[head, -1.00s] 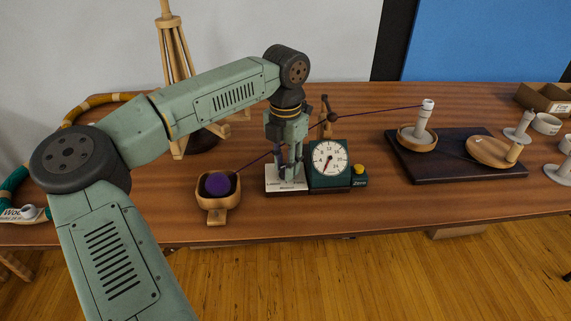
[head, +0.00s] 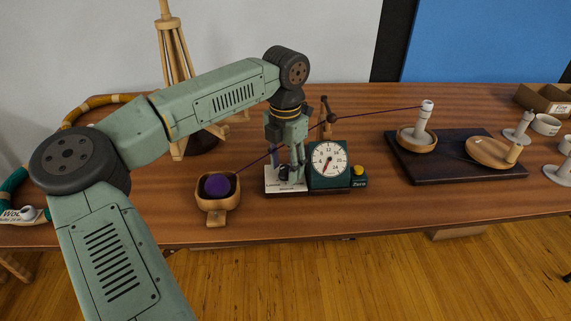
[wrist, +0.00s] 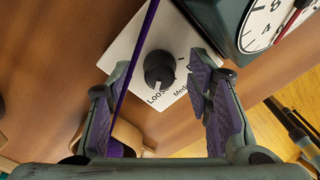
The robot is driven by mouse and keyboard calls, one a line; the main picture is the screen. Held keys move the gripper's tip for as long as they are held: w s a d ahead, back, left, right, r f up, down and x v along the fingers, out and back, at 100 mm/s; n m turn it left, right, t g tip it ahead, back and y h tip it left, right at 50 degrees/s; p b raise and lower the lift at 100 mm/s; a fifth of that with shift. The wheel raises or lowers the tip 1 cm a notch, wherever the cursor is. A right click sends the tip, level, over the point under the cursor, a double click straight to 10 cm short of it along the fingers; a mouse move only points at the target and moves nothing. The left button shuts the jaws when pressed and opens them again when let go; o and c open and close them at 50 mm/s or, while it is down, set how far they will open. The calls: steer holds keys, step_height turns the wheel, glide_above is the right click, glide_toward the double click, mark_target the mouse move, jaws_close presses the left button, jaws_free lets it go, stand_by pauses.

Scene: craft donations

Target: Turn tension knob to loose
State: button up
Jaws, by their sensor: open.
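The tension knob (wrist: 159,70) is a round black knob with a pale pointer mark on a white label plate (wrist: 128,44). In the wrist view its mark sits close to the printed "LOOSE", with "Medium" printed to the right. My gripper (wrist: 163,105) is open, its purple-padded fingers on either side of the knob in that view and not closed on it. In the head view my gripper (head: 290,178) points down over the label plate (head: 285,188). The purple yarn (wrist: 136,60) runs past the knob's left side in the wrist view.
A dial counter (head: 329,165) with a yellow button (head: 358,170) stands right beside the plate. A wooden bowl (head: 217,204) with a purple yarn ball (head: 217,185) sits to the left. The yarn runs to a winder on a dark board (head: 455,172). The front table strip is clear.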

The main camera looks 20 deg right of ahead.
mark_target(286, 167)
step_height(286, 167, up, 12)
stand_by(0.6)
stand_by(0.4)
